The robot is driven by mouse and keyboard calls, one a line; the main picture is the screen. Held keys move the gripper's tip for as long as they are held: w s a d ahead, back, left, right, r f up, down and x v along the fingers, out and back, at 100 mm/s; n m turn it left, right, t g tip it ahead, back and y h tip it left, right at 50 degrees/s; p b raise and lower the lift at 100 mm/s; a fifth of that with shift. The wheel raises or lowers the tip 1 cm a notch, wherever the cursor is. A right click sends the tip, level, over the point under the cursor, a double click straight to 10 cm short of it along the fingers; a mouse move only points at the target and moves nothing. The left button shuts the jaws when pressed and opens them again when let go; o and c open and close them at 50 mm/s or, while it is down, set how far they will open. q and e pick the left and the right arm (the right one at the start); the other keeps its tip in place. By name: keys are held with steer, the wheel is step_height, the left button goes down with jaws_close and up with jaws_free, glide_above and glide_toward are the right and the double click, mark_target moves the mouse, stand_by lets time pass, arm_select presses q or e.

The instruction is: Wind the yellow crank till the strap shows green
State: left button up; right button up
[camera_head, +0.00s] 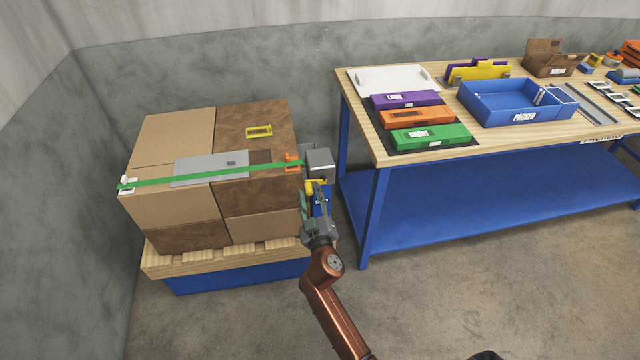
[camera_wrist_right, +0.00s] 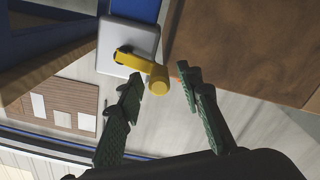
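The strap (camera_head: 215,174) runs across the top of the stacked cartons and looks green. The yellow crank (camera_head: 316,186) sits on a grey winch box (camera_head: 319,163) at the right side of the stack. In the right wrist view the crank's arm (camera_wrist_right: 128,60) ends in a round yellow knob (camera_wrist_right: 158,80). My right gripper (camera_head: 313,200) is at the crank. In the wrist view its fingers (camera_wrist_right: 164,84) are apart, one on either side of the knob, with gaps visible. My left gripper is not in view.
Brown cartons (camera_head: 175,215) stand on a wooden pallet (camera_head: 215,255). A workbench (camera_head: 460,152) with a blue bin (camera_head: 480,110), colored boxes and other items stands to the right. The floor in front of the bench is clear.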

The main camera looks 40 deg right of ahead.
steer(key=shift+v, duration=2.8)
step_height(320, 180, up, 10)
